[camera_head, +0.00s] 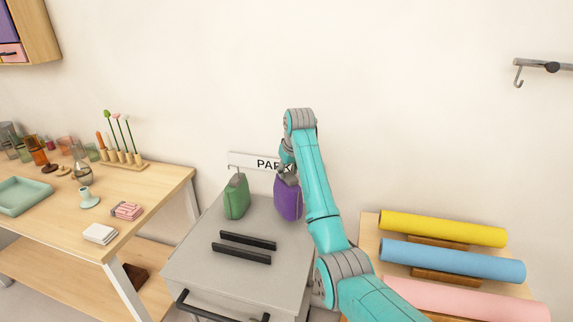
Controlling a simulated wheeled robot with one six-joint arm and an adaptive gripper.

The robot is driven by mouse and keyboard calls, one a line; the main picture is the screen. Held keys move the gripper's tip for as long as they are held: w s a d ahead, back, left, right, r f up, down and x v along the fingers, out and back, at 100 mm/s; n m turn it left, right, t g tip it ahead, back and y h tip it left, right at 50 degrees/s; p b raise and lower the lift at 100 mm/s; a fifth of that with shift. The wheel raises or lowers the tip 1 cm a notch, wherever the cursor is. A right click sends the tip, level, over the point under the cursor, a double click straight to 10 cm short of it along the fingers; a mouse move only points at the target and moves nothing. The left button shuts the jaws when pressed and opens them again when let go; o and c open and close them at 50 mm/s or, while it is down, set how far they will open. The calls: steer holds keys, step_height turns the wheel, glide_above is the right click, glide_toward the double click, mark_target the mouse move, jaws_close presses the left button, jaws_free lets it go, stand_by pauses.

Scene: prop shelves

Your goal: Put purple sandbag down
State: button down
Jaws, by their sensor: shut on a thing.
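The purple sandbag (288,199) is upright at the back right of the grey cabinet top (200,262), below the wall sign. My gripper (288,172) is shut on the top of the purple sandbag. My arm hides part of the bag's right side. I cannot tell whether the bag's base touches the cabinet top or hangs just above it. A green sandbag (236,198) with a hook on top stands to its left, a small gap apart.
Two dark bars (243,246) lie on the cabinet top in front of the bags. A wooden table (150,186) with glassware stands at left. Yellow (440,229), blue (450,260) and pink (465,299) rolls lie at right. A metal wall hook (519,77) is at upper right.

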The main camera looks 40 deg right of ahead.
mark_target(288, 176)
steer(key=shift+f, duration=1.8)
steer(key=c, duration=0.6)
jaws_free()
steer(key=shift+f, duration=0.15)
steer(key=shift+o, duration=0.2)
steer(key=v, duration=1.2)
